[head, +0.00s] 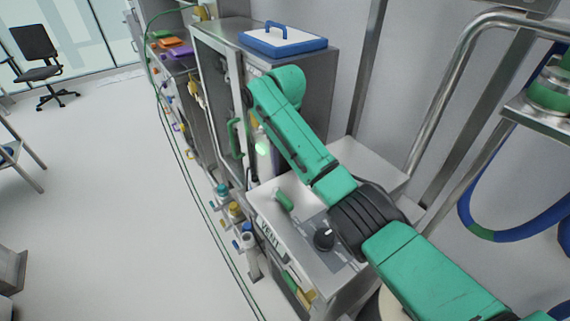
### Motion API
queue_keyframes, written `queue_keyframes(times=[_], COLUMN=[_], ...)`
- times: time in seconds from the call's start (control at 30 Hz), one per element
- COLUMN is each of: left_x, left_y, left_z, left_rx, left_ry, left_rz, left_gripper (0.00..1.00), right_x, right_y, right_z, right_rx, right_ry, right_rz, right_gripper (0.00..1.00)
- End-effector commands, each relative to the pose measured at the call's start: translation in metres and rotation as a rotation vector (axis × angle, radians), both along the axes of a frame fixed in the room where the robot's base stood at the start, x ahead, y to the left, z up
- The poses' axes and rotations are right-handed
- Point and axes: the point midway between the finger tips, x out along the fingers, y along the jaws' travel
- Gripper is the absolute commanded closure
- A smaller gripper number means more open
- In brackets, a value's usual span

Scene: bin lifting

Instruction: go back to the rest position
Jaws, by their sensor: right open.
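My right arm reaches in from the lower right over a white panel marked VENT. Its green links bend at the top, in front of the metal cabinet (318,85). My right gripper (263,163) hangs below that bend, close to the cabinet's front, partly hidden behind the forearm. It is open, and I see nothing held in it. Its fingertips are hard to make out. My left gripper is not in view.
A blue-and-white box or lid with a handle (283,40) lies on the cabinet. A black knob (324,238) and a green handle (284,199) sit on the VENT panel. Metal rails stand at right. The floor (110,190) at left is mostly clear, with a black chair (38,62) far back.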

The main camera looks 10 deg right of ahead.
Motion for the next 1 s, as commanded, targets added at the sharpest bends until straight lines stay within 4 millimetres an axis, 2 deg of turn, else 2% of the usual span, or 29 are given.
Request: queue_keyframes(times=[0.47, 0.57, 0.8, 1.0], left_x=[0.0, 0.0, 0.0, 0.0], left_y=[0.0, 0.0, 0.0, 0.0], left_z=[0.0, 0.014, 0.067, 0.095], left_rx=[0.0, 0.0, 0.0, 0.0], left_ry=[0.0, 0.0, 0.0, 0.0], left_rz=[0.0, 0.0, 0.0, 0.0], left_gripper=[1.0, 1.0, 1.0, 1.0], right_x=[0.0, 0.0, 0.0, 0.0], right_y=[0.0, 0.0, 0.0, 0.0], right_z=[0.005, 0.019, 0.072, 0.1], right_rx=[0.0, 0.0, 0.0, 0.0], right_ry=[0.001, 0.0, 0.001, 0.001], right_rz=[0.0, 0.0, 0.0, 0.0], right_gripper=[0.43, 0.43, 0.43, 0.43])
